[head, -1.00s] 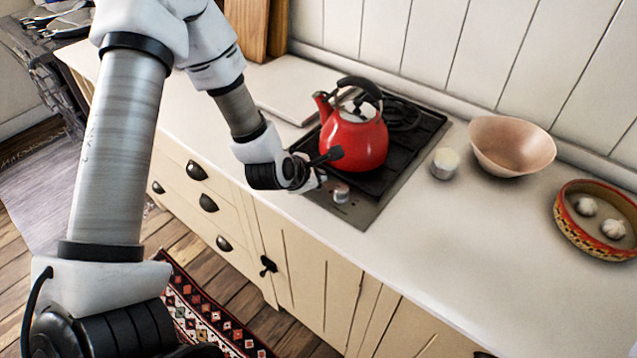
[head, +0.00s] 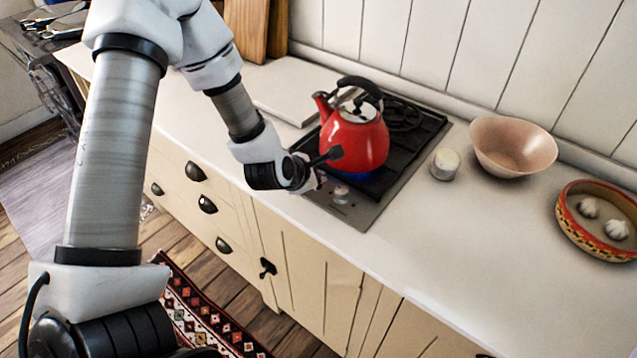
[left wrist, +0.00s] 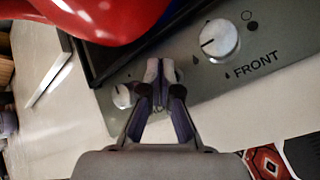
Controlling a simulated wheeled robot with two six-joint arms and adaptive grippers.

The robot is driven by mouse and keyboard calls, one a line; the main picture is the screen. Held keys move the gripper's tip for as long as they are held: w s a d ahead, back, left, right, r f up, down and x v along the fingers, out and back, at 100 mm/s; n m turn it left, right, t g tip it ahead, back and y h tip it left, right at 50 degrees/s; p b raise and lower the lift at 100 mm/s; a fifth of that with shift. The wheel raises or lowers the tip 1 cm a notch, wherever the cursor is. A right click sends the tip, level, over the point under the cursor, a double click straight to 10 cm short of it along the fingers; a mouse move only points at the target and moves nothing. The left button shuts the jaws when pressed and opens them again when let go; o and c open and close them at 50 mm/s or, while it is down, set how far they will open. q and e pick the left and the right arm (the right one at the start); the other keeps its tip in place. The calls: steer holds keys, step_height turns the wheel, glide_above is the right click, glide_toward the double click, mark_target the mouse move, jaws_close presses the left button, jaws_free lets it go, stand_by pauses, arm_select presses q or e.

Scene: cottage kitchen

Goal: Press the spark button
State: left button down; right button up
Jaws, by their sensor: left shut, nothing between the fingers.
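My left gripper (head: 318,182) is at the front-left of the cooktop (head: 372,212). In the left wrist view the gripper (left wrist: 160,72) is shut and empty, its fingertips down at the control panel (left wrist: 290,45) between two knobs. The spark button is not visible; the fingertips cover that part of the panel, and I cannot tell contact from the picture. The front knob (left wrist: 220,40), labelled FRONT, is right of the fingers, and another knob (left wrist: 125,95) is to the left. My right gripper is not in view.
A small white-topped jar (head: 445,164), a pink bowl (head: 511,147) and a patterned dish (head: 575,222) with garlic stand to the right. A white board (head: 280,95) lies left of the cooktop. The counter's front right is clear.

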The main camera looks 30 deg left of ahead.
arm_select(q)
steer(key=shift+r, duration=0.1)
step_height(320, 180, up, 6)
steer(key=p, duration=0.4)
stand_by(0.4)
stand_by(0.5)
